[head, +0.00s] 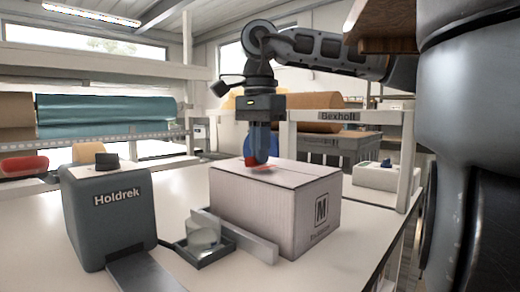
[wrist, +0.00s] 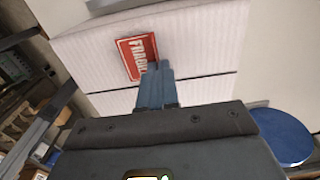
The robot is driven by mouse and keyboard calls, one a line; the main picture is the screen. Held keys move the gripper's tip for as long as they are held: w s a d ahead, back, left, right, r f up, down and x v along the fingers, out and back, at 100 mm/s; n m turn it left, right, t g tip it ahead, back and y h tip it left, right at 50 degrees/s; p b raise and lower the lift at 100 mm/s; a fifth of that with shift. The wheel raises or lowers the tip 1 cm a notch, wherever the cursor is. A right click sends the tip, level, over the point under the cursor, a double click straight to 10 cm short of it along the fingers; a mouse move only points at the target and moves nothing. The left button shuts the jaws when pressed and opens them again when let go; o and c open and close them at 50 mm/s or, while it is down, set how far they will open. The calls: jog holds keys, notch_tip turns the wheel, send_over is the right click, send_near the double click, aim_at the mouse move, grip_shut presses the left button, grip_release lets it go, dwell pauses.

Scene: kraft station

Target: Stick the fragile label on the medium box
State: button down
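The medium box (head: 285,208), pale and marked with an M, stands on the table. The red fragile label (wrist: 137,57) lies at its top face, slightly askew to the box edges; it also shows in the head view (head: 268,169). My gripper (head: 262,160) points straight down over the box top. In the wrist view its blue fingers (wrist: 157,72) are together at one edge of the label, so it appears shut on that edge. The fingertips hide that edge. Whether the whole label touches the box cannot be told.
A grey Holdrek machine (head: 110,215) stands at left. A small tray with a clear block (head: 203,240) and a low pale rail (head: 235,238) sit left of the box. A blue round object (wrist: 283,137) shows at right in the wrist view. The table's right edge is close to the box.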

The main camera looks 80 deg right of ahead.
jog(key=shift+f+b, duration=0.35)
jog(key=shift+f, duration=0.1)
dwell(0.5)
jog(key=c, duration=1.3)
grip_release()
jog(key=shift+r, duration=0.15)
jog(key=shift+r+p, duration=1.5)
jog(key=shift+r, duration=0.65)
